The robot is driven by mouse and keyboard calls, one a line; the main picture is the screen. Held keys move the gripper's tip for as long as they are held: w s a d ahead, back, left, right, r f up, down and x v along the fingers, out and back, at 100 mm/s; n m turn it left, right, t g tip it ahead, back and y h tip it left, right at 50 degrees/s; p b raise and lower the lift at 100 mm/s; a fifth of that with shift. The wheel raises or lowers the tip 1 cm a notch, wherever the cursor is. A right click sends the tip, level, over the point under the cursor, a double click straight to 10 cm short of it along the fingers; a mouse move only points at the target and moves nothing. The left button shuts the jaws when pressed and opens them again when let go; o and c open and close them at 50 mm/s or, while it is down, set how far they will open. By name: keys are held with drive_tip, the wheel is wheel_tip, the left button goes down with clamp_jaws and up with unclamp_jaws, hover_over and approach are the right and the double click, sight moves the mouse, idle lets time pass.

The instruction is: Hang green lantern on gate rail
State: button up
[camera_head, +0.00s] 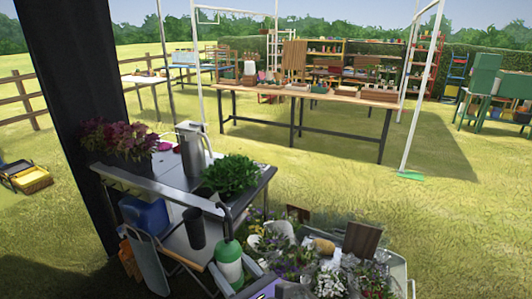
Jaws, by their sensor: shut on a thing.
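The green lantern (229,264) has a pale middle band and a dark curved handle on top. It is upright at the bottom centre, in front of the dark table with the plants. My gripper (246,284) shows only in part as dark shapes at the bottom edge, right by the lantern's lower part. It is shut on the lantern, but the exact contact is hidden. I cannot pick out a gate rail for sure. A wooden rail fence (20,98) stands at the far left, and tall white posts (419,90) stand behind the table.
The near table (174,240) carries a purple-leaved planter (122,143), a metal can (192,150) and a leafy green plant (230,175). A flower-filled cart (398,270) is close on the right. A long bench (315,97) stands behind; open grass lies between.

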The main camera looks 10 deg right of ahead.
wheel_tip(320, 180, up, 31)
drive_tip(key=w+a+n+g+y+p, duration=0.1)
drive_tip(key=w+n+g+y+p, duration=0.1)
drive_tip(key=n+g+y, duration=0.35)
drive_tip(key=s+d+r+p, duration=0.1)
drive_tip(key=s+d+r, duration=0.2)
drive_tip(key=s+r, duration=0.55)
drive_tip(key=s+d+r+p, duration=0.2)
drive_tip(key=s+d+r, duration=0.25)
drive_tip(key=r, duration=0.75)
drive_tip(key=f+b+x, duration=0.1)
drive_tip(key=b+x, duration=0.1)
drive_tip(key=x, duration=1.5)
drive_tip(key=shift+s+a+f+y, duration=0.2)
drive_tip(key=shift+s+f+y, duration=0.2)
drive_tip(key=shift+y, duration=0.05)
drive_tip(key=shift+f, duration=0.45)
drive_tip(key=o, duration=1.4)
drive_tip(key=shift+c, duration=0.2)
